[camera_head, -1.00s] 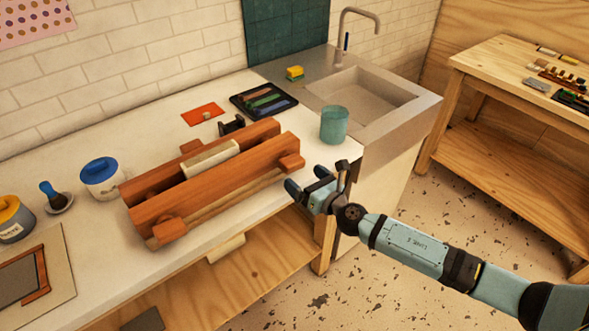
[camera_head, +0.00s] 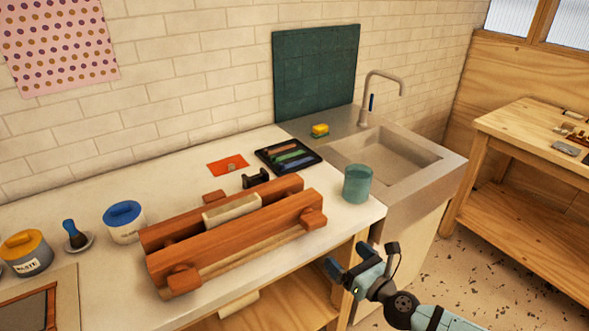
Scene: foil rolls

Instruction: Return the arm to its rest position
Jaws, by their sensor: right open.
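My right gripper (camera_head: 350,266) is open and empty in the head view. It is off the front edge of the white counter (camera_head: 352,221), below the teal cup, and touches nothing that I can see. Its arm comes in from the lower right. A wooden rack (camera_head: 228,244) with two long reddish-brown beams lies on the counter to the left of the gripper. A pale roll or block (camera_head: 231,211) sits between the beams. My left gripper is not in view.
A teal cup (camera_head: 357,184) stands near the counter's right end, beside the sink (camera_head: 388,158). Lidded pots (camera_head: 123,222) and a brush on a dish (camera_head: 75,236) stand at left. A black tray (camera_head: 287,156) lies behind the rack. A wooden bench (camera_head: 520,135) stands at right.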

